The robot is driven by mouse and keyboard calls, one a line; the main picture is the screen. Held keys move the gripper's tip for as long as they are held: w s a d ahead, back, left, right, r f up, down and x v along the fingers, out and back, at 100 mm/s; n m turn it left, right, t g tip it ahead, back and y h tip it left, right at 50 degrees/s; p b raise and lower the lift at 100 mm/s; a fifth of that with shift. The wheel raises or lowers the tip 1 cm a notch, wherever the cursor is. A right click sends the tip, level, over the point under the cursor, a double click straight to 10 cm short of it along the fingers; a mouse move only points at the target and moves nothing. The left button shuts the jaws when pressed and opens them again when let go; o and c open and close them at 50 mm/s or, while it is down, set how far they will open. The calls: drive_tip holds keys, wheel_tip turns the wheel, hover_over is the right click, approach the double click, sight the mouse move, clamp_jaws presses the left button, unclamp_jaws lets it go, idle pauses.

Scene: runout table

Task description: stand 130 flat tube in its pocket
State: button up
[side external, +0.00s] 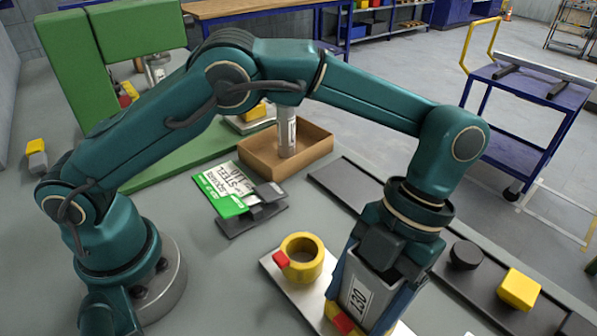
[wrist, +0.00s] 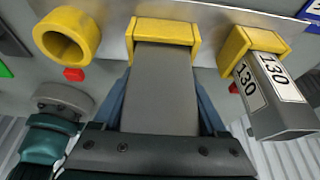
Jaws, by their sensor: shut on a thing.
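My gripper (side external: 365,285) is at the lower right in the side view, pointing down, its blue fingers shut on the flat tube (side external: 358,297). The tube is grey and carries a 130 label. In the wrist view the flat tube (wrist: 160,90) runs away from between the fingers to the middle yellow pocket (wrist: 165,29). Its far end lies between the pocket's side walls in that picture. I cannot tell how deep it sits. The tube looks near upright.
A round yellow pocket (wrist: 68,35) is empty on one side. A square yellow pocket (wrist: 236,47) on the other holds another 130 tube (wrist: 275,100). A brown box (side external: 318,151) holds an upright tube (side external: 287,133). A dark strip with a yellow block (side external: 518,288) lies at the right.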

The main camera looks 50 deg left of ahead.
sight(377, 273)
drive_tip(key=shift+f, duration=0.15)
drive_tip(key=o, duration=1.5)
drive_tip(key=shift+c, duration=0.2)
drive_tip(key=shift+v, duration=2.5)
